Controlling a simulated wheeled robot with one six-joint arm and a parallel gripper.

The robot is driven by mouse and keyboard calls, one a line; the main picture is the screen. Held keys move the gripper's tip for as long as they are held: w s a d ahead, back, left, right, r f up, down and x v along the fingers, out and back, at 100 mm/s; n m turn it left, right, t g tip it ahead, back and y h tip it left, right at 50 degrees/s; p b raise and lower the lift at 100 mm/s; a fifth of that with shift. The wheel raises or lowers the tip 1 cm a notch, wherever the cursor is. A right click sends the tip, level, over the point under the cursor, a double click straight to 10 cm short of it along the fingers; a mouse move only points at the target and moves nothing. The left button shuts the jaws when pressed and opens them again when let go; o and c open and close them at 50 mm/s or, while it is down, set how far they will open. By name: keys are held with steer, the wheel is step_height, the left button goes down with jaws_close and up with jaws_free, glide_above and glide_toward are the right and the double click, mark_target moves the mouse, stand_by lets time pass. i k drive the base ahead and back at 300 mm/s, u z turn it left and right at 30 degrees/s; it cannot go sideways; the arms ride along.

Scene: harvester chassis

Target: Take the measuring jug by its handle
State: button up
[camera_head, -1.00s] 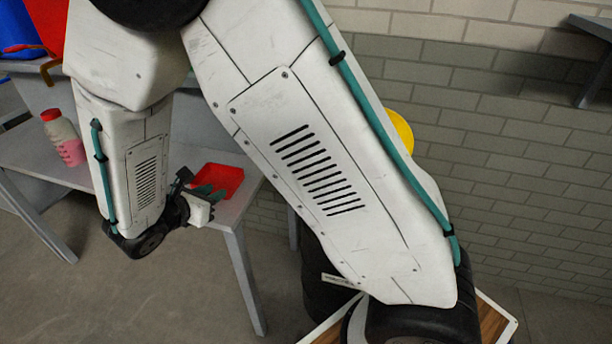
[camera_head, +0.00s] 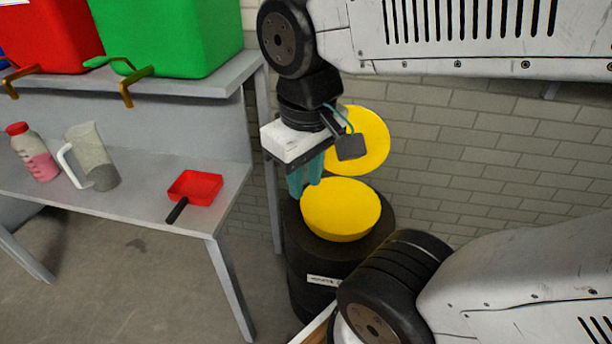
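The measuring jug (camera_head: 98,160) is a clear, greyish jug standing upright on the grey bench in the head view, left of centre. Its white handle (camera_head: 66,166) sticks out to the left, towards a bottle. My gripper (camera_head: 304,186) hangs with its teal fingers pointing down, well to the right of the jug and beyond the bench end. It is above and beside a yellow bowl-like thing (camera_head: 341,212). The fingers overlap in this view, so I cannot tell the gap between them. I see nothing held.
A bottle with red cap and pink contents (camera_head: 38,158) stands left of the jug. A red dustpan (camera_head: 196,187) with black handle lies to its right. A shelf (camera_head: 190,87) carrying a red bin (camera_head: 45,35) and a green bin (camera_head: 170,35) overhangs the bench. A black drum (camera_head: 312,262) stands beside the bench.

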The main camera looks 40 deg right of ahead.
mark_target(87, 147)
steer(key=u, duration=1.7)
steer(key=i, duration=1.25)
steer(key=z, duration=2.7)
